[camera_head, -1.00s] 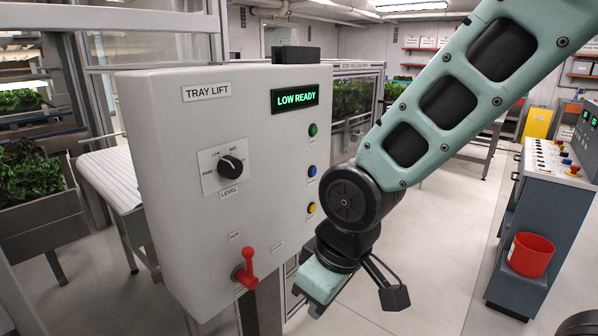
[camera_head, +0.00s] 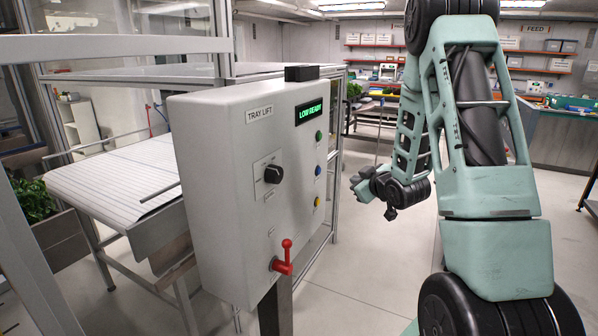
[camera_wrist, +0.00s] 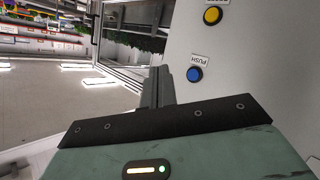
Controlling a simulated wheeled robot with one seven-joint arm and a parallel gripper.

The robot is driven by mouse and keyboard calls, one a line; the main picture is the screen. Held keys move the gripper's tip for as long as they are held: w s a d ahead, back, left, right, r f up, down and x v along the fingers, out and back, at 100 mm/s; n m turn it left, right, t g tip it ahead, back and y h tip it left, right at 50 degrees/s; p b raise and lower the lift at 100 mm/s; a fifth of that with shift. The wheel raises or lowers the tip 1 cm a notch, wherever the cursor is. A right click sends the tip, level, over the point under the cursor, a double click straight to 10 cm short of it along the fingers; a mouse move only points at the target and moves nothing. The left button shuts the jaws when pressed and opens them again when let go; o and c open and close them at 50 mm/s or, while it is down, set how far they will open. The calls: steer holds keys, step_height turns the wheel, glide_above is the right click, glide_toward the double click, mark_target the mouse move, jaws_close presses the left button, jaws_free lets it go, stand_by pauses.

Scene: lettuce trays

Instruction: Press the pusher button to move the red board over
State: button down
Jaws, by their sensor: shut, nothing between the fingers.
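The grey tray lift panel (camera_head: 215,190) stands left of centre in the head view. Its right strip holds a green button (camera_head: 319,136), a blue button (camera_head: 318,170) and a yellow button (camera_head: 317,201). In the wrist view the blue button (camera_wrist: 195,74) has a label reading PUSH, upside down, and the yellow button (camera_wrist: 212,15) is above it. My gripper (camera_head: 357,183) is shut and empty, right of the blue button and apart from it. Its fingers (camera_wrist: 158,86) also show in the wrist view, beside the blue button. I see no red board.
The panel display (camera_head: 309,111) reads LOW READY. A black knob (camera_head: 273,174) and a red lever (camera_head: 284,258) stick out of the panel front. A white slatted conveyor (camera_head: 120,180) lies behind it on the left. Open floor (camera_head: 370,280) lies right of the panel.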

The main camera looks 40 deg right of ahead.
mark_target(319, 171)
steer(key=shift+s+d+r, duration=0.1)
steer(key=shift+s+d, duration=0.2)
steer(key=shift+w, duration=0.1)
steer(key=w+a, duration=0.3)
steer(key=w, duration=0.5)
steer(key=shift+a, duration=0.2)
steer(key=shift+w, duration=0.1)
stand_by(2.0)
steer(key=shift+w+a, duration=0.2)
steer(key=shift+w, duration=0.1)
